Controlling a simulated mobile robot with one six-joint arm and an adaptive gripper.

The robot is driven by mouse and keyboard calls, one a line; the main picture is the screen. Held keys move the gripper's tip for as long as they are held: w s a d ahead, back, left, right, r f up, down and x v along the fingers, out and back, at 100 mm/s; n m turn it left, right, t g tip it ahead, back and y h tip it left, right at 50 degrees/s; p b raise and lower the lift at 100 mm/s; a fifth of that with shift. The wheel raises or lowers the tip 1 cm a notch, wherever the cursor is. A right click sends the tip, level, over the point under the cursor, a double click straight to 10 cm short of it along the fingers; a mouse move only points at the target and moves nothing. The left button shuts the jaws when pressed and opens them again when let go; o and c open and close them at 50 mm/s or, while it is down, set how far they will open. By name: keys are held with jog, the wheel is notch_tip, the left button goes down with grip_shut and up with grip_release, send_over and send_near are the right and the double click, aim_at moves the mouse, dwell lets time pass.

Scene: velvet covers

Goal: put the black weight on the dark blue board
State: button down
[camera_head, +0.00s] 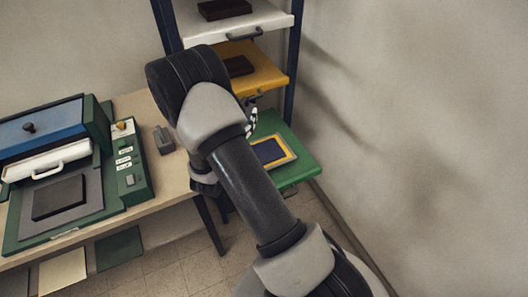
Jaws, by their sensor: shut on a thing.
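The dark blue board (270,151) lies flat in a yellow frame on the green pull-out shelf (295,172), right of my arm. My gripper (251,121) shows only in small part behind my arm, just above the back left of this shelf. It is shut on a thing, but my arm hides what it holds. I cannot make out the black weight for certain. A small dark grey block (164,140) stands on the table, left of my arm.
A yellow shelf (268,80) and a white shelf (262,22) above the green one each bear a dark slab. A green press with a blue lid (45,126) stands on the table (172,178) at left, a black slab (60,197) on its bed. A wall is at right.

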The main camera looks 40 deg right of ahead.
aim_at(269, 151)
jog(key=s+d, duration=0.1)
jog(key=d, duration=0.6)
jog(key=shift+h, duration=0.3)
notch_tip(269, 151, down, 19)
jog(key=b, duration=0.6)
jog(key=shift+d, duration=0.1)
jog(key=shift+f, duration=0.1)
jog(key=shift+f, duration=0.15)
jog(key=c, duration=0.7)
grip_release()
jog(key=shift+s+f+g, duration=0.1)
jog(key=shift+s+g, duration=0.05)
jog(key=shift+g, duration=0.15)
